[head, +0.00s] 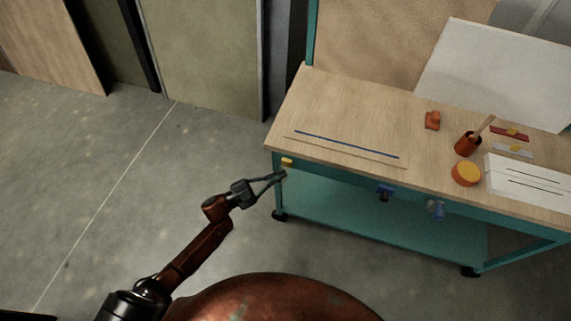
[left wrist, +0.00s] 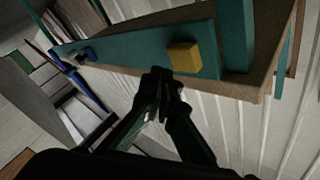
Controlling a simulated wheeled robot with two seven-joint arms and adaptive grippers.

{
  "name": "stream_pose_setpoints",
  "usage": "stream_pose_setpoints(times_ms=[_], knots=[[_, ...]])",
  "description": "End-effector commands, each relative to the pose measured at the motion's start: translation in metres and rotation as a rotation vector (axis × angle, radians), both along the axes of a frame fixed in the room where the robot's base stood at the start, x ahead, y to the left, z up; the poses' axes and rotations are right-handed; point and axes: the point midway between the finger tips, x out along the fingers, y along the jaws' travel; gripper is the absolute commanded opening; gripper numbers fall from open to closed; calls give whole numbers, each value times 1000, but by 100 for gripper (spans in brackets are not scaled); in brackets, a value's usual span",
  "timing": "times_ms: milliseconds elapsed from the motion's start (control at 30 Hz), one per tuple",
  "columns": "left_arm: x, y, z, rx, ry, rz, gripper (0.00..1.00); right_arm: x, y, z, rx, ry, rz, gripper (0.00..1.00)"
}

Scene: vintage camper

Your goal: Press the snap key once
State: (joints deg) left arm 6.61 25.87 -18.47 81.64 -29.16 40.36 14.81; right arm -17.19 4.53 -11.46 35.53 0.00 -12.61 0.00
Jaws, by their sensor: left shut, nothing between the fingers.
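A small yellow block (head: 287,162), which I take to be the snap key, sits on the teal front rail of the workbench near its left corner. In the left wrist view the yellow block (left wrist: 184,57) sticks out from the teal rail. My left gripper (head: 283,174) is shut and empty, with its tips just below the block in the head view. In the left wrist view the gripper tips (left wrist: 161,76) are below and left of the block; I cannot tell whether they touch anything. My right gripper is not in view.
The wooden benchtop (head: 350,113) carries a blue strip (head: 345,143), an orange block (head: 432,120), a brush pot (head: 467,144) and a round yellow-topped tin (head: 466,174). Blue fittings (head: 385,191) hang on the front rail. Open floor (head: 130,200) lies left of the bench.

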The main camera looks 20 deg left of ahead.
Motion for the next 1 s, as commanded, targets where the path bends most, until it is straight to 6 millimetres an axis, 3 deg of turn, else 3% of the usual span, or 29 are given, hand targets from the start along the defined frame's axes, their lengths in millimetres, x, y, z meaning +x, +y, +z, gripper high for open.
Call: stream_pose_setpoints(times_ms=[400,1000], knots=[[-37,1,3,0,-1,0,0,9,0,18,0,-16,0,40],[-40,1,1,0,-2,0,0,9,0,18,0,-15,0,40]])
